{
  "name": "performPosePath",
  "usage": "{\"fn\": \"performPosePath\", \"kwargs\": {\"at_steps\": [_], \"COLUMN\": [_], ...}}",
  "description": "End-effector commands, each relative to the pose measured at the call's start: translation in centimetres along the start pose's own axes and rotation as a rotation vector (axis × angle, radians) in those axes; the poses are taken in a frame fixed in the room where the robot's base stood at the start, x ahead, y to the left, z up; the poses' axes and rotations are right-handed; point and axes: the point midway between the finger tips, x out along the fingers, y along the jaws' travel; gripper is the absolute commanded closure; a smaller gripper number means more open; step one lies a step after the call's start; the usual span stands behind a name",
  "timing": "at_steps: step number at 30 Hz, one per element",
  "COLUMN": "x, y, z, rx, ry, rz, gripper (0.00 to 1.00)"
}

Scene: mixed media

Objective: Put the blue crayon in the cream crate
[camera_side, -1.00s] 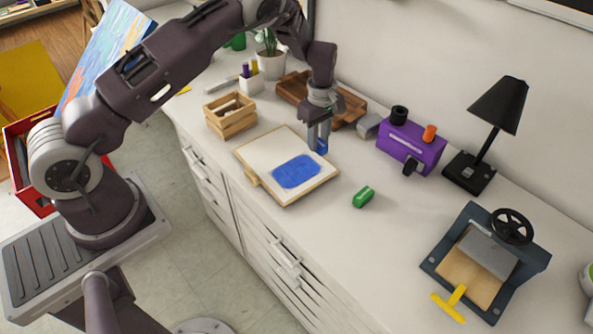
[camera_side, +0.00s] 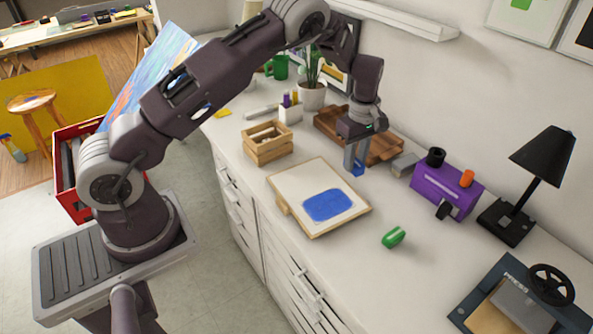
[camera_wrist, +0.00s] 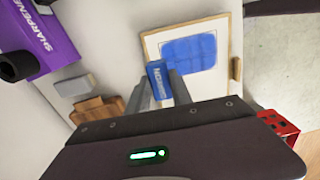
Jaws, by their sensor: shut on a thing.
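My gripper (camera_side: 355,161) is shut on the blue crayon (camera_side: 359,169), a short blue block with lettering on it. In the wrist view the crayon (camera_wrist: 158,80) sits between the two fingers (camera_wrist: 164,90). In the side view my gripper is beside the far right corner of the drawing board; I cannot tell the crayon's exact height above the counter. The cream crate (camera_side: 268,156), a small slatted light-wood box, stands to the left of my gripper, behind the board. Its inside is partly hidden by its slats.
The drawing board (camera_side: 292,188) with a blue patch lies in front. A brown wooden tray (camera_side: 385,150) is behind my gripper. A grey block (camera_side: 404,164), purple sharpener (camera_side: 430,191) and black lamp (camera_side: 541,157) stand right. A green block (camera_side: 394,237) lies in front, with clear counter around it.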

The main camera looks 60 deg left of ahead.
Motion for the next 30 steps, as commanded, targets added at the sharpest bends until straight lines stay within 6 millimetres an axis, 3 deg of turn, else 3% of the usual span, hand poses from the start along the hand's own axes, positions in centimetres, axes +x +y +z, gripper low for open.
{"fn": "performPosePath", "kwargs": {"at_steps": [23, 24, 28, 30], "x": [0.00, 0.00, 0.00, 0.00], "y": [0.01, 0.00, 0.01, 0.01], "z": [0.00, 0.00, 0.00, 0.00], "rx": [0.000, 0.000, 0.000, 0.000], "ry": [0.000, 0.000, 0.000, 0.000], "rz": [0.000, 0.000, 0.000, 0.000], "gripper": [1.00, 0.76, 1.00, 1.00]}}
